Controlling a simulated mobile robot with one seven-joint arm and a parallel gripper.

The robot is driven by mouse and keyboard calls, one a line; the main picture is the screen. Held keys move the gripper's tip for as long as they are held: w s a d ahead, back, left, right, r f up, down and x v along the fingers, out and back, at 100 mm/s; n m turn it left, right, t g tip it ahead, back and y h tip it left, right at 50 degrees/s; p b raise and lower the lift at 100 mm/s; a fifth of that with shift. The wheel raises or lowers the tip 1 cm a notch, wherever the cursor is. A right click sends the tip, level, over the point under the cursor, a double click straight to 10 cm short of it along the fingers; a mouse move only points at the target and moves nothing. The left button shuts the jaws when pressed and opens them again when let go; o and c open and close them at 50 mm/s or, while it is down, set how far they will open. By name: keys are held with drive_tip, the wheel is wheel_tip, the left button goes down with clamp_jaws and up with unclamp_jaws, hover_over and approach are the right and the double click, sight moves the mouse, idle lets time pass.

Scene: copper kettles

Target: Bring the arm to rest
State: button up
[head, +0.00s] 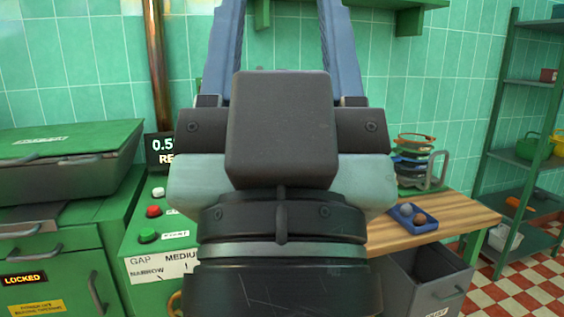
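My gripper (282,12) fills the upper middle of the head view, with its dark wrist and housing in front of the camera. Its two blue-grey fingers stand apart and point up and away. Their tips reach the top edge of the picture, so their very ends may be cut off. Only tiled wall and part of a green shelf show between the fingers, and I see nothing held. The housing hides what lies directly behind it.
A green cabinet (60,245) marked LOCKED and a control panel (160,235) with buttons stand left. On the right are a wooden bench (455,212) with a blue tray (397,226), a stack of coloured rings (412,160), a grey bin (430,275) and green shelving (530,80). Checkered floor shows far right.

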wheel_tip(320, 180, up, 17)
drive_tip(key=p, duration=1.4)
drive_tip(key=shift+p, duration=0.4)
